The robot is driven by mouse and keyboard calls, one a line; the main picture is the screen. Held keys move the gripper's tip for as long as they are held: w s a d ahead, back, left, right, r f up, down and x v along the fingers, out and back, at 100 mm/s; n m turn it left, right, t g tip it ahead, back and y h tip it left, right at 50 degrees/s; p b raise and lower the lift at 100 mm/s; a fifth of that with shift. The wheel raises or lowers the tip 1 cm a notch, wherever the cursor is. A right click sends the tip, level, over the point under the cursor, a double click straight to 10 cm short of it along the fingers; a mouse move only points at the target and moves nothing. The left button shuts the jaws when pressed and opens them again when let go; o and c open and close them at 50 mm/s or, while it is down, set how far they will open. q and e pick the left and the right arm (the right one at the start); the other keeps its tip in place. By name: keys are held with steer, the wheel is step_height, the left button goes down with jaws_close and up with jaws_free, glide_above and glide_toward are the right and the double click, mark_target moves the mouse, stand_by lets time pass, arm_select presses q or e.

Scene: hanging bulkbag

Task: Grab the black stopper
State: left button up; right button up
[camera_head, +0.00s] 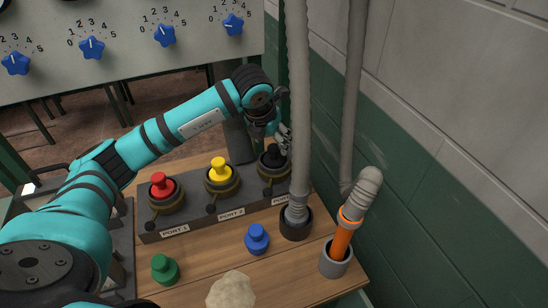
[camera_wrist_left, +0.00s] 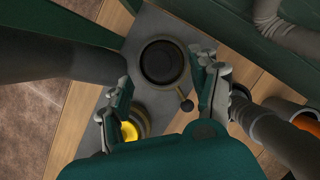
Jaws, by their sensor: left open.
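The black stopper (camera_head: 272,157) sits in the third port at the right end of the grey port block. In the left wrist view the black stopper (camera_wrist_left: 160,62) shows from above as a dark round top inside a ring with a small lever. My left gripper (camera_head: 281,136) is above and close to the stopper, partly covering it in the head view. In the left wrist view its fingers (camera_wrist_left: 166,80) are apart on either side of the stopper, with nothing between them gripped. Whether they touch it cannot be told. My right gripper is not in view.
A red stopper (camera_head: 161,183) and a yellow stopper (camera_head: 219,168) sit in the other ports. Blue (camera_head: 257,238) and green (camera_head: 165,267) stoppers stand on the wooden table. A grey hose (camera_head: 299,110) hangs just right of my gripper; an orange-ended hose (camera_head: 343,236) stands farther right.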

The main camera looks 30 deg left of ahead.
mark_target(273, 148)
arm_select(q)
steer(key=shift+f, duration=0.25)
steer(key=shift+w+f, duration=0.1)
steer(key=shift+f, duration=0.05)
steer(key=p+x, duration=0.2)
steer(key=x, duration=0.2)
steer(key=shift+w+a+f, duration=0.1)
steer(key=shift+w+f, duration=0.05)
steer(key=shift+f, duration=0.1)
steer(key=shift+w+f, duration=0.1)
steer(key=shift+f, duration=0.15)
jaws_close()
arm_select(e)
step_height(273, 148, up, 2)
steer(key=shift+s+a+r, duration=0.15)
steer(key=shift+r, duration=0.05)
